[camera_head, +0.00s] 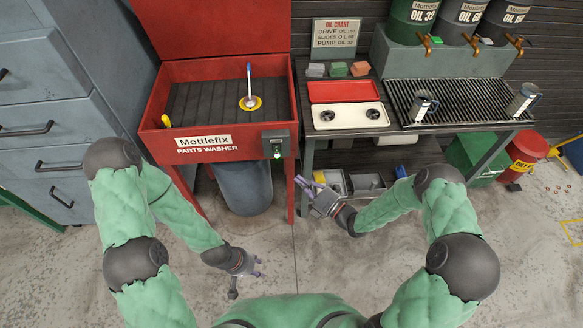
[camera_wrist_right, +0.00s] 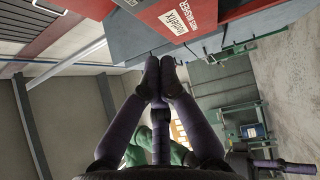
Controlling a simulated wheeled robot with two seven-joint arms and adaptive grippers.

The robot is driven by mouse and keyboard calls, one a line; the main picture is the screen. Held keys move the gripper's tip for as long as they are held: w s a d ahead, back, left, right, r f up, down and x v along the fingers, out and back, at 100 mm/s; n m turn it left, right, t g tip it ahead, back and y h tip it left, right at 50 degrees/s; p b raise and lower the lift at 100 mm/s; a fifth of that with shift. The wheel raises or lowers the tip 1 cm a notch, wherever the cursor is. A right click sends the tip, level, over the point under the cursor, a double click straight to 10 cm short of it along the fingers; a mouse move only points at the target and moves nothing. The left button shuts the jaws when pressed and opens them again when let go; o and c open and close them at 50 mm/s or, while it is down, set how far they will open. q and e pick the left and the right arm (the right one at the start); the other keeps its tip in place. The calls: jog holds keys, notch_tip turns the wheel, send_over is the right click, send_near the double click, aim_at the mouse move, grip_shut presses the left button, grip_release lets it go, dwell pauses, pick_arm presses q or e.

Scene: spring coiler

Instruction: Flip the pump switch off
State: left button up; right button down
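The pump switch sits on a grey box (camera_head: 276,144) at the front right corner of the red parts washer (camera_head: 190,155). A green light glows low on that box; the lever position is too small to tell. My left gripper (camera_head: 257,267) hangs empty over the floor, lower left, fingers apart.
Floor in front is clear.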

aim_at(277, 148)
jog(key=x, duration=0.4)
jog(key=w+d+b+x, duration=0.1)
jog(key=x, duration=0.3)
jog(key=w+d+b+x, duration=0.1)
jog(key=x, duration=0.3)
jog(key=shift+r, duration=0.15)
